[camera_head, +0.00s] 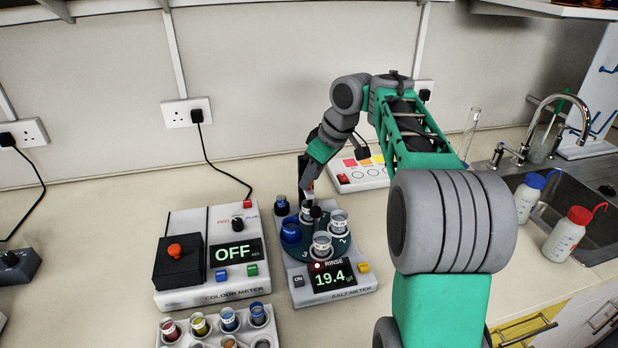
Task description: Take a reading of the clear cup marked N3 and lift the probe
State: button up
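The salt meter (300,288) stands at the middle of the bench, its display (331,278) reading 19.4. On top is a dark round carousel (305,252) with the numbers 2 and 3 showing. It holds a clear cup (338,222) at the right, another clear cup (322,244) at the front and a blue cup (291,231) at the left. I cannot read N3 on any cup. My gripper (309,193) points down over the back of the carousel; its fingers are too small and partly hidden to judge. I cannot make out the probe clearly there.
A colour meter (190,287) reading OFF stands left of the salt meter. A rack (245,343) of vials is in front of it. A white box with coloured pads (372,178) stands behind. Wash bottles (566,236) and a sink (597,238) are at the right.

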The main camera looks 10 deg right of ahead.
jog(key=shift+c, duration=0.3)
grip_shut()
dwell(1.0)
